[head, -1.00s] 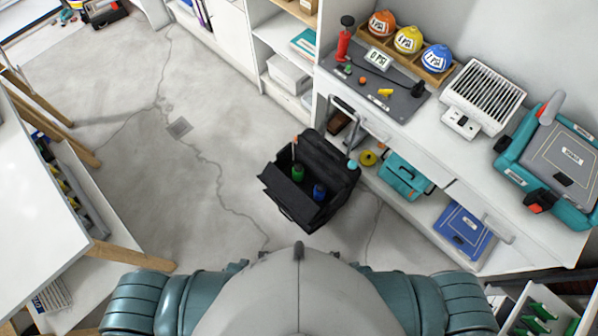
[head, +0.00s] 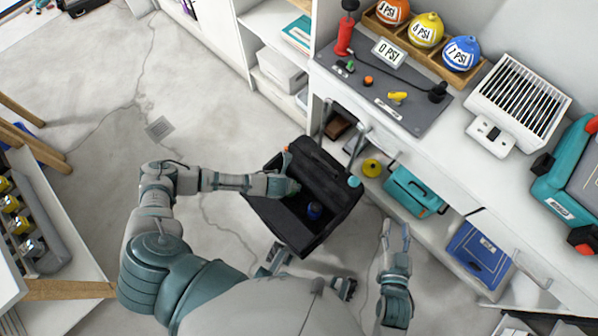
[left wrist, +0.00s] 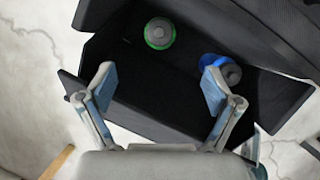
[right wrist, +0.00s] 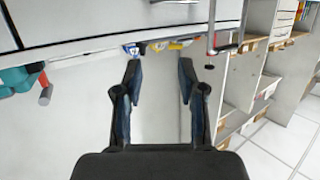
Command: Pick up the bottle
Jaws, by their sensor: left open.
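A black open bag (head: 335,229) stands on the floor in front of the bench. In it stand a blue bottle (head: 314,211) and a green bottle, which my left arm hides in the head view. In the left wrist view the green bottle (left wrist: 160,34) is ahead of the fingers and the blue bottle (left wrist: 228,70) is beside the right fingertip; both show dark caps from above. My left gripper (left wrist: 158,80) is open and empty over the bag. My right gripper (head: 396,236) is open and empty, right of the bag; it also shows in the right wrist view (right wrist: 160,78).
The bench (head: 420,150) stands right of the bag, with a teal case (head: 411,193) and a blue case (head: 477,255) on its lower shelf. Clear floor (head: 100,95) lies at the upper left.

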